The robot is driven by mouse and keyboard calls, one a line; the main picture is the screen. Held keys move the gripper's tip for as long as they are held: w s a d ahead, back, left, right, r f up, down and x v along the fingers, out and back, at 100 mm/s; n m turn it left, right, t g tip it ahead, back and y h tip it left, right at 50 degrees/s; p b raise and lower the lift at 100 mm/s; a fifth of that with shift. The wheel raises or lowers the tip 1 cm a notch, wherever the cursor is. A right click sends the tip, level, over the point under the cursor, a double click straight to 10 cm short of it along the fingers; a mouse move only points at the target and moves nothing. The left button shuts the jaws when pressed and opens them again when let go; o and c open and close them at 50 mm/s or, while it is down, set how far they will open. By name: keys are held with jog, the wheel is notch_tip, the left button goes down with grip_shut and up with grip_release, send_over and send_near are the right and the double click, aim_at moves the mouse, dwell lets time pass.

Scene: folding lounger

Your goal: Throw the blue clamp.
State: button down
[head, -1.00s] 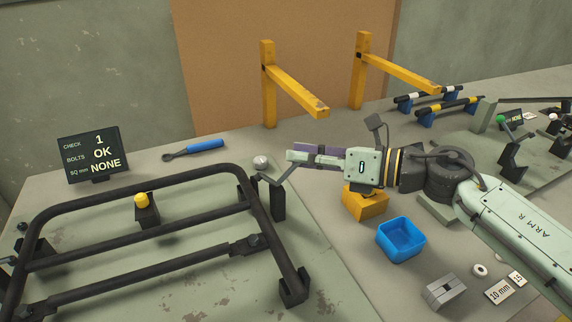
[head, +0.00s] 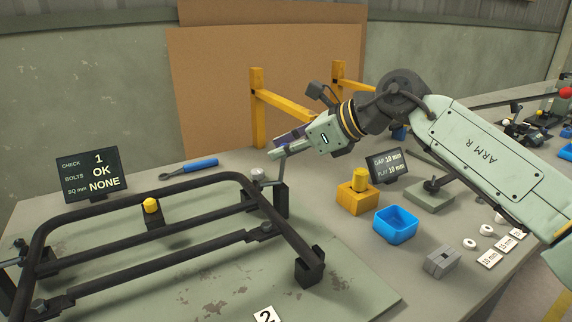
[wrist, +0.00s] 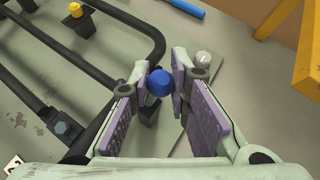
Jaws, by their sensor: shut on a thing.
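The blue clamp shows in the wrist view as a round blue knob (wrist: 160,83) above a dark block. In the head view its dark body (head: 280,201) stands at the right end of the black tube frame (head: 180,187), with a thin grey lever rising to my fingertips. The knob is hidden in that view. My gripper (head: 279,147) tilts down to the left above the clamp body. In the wrist view its purple-padded fingers (wrist: 163,85) sit on both sides of the knob, shut on it.
A yellow-knobbed clamp (head: 151,207) stands by the frame's back tube. A blue-handled tool (head: 190,168) lies behind. Yellow brackets (head: 258,108) rise behind my gripper. A yellow block (head: 357,198), blue bin (head: 396,224) and small display (head: 388,165) stand to the right.

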jog(key=shift+s+a+n+h+b, duration=0.3)
jog(key=shift+a+n+h+b, duration=0.1)
jog(key=shift+a+h+b, duration=0.15)
jog(key=shift+r, duration=0.1)
jog(key=c, duration=1.5)
grip_release()
jog(key=shift+o, duration=0.2)
jog(key=v, duration=1.2)
jog(key=shift+s, duration=0.3)
